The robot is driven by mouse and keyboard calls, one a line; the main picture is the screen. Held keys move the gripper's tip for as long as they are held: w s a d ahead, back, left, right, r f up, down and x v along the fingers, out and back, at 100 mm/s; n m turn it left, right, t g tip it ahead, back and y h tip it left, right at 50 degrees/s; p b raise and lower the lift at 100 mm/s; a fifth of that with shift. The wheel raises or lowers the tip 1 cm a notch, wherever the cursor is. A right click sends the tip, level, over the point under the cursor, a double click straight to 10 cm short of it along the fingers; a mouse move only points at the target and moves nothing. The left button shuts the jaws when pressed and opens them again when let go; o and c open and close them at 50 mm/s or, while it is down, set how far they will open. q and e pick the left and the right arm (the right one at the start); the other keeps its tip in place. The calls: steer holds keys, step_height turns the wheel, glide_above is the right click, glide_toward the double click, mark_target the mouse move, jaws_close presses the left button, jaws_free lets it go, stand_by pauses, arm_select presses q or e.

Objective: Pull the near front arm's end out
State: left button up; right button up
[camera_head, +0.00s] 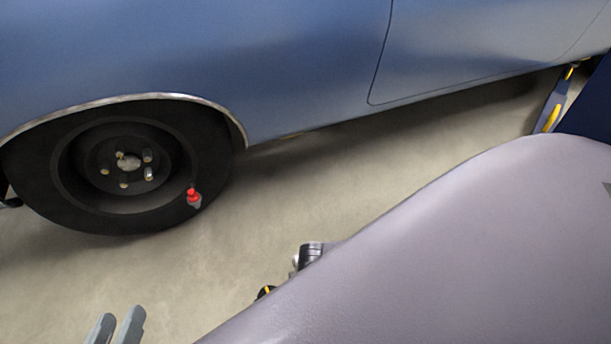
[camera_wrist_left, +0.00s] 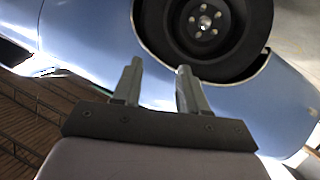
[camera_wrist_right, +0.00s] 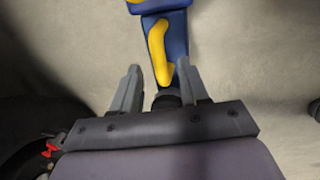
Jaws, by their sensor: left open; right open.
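A blue lift arm with a yellow curved piece (camera_wrist_right: 158,50) shows in the right wrist view, running down toward my right gripper (camera_wrist_right: 163,84). That gripper is open. The arm's lower part and a dark round end lie between or beyond its fingers; contact cannot be told. In the head view, a blue piece with yellow parts (camera_head: 553,105) shows at the upper right; whether it is the same arm is unclear. My left gripper (camera_head: 115,328) is open and empty at the bottom left of the head view. In the left wrist view, its fingers (camera_wrist_left: 160,80) point toward the car.
A blue car (camera_head: 300,60) fills the top, with a black wheel (camera_head: 215,165) at left. A red-topped item (camera_head: 193,197) shows by the tyre. A dark and metallic piece (camera_head: 309,254) is partly hidden by my grey arm. Bare floor (camera_head: 330,185) lies between.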

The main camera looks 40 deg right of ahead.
steer(key=shift+w+f+b, duration=0.2)
steer(key=shift+f+b, duration=0.3)
steer(key=shift+f, duration=0.6)
arm_select(q)
steer(key=shift+s+a+m+t, duration=0.1)
steer(key=shift+a+m+t, duration=0.2)
steer(key=shift+a, duration=0.2)
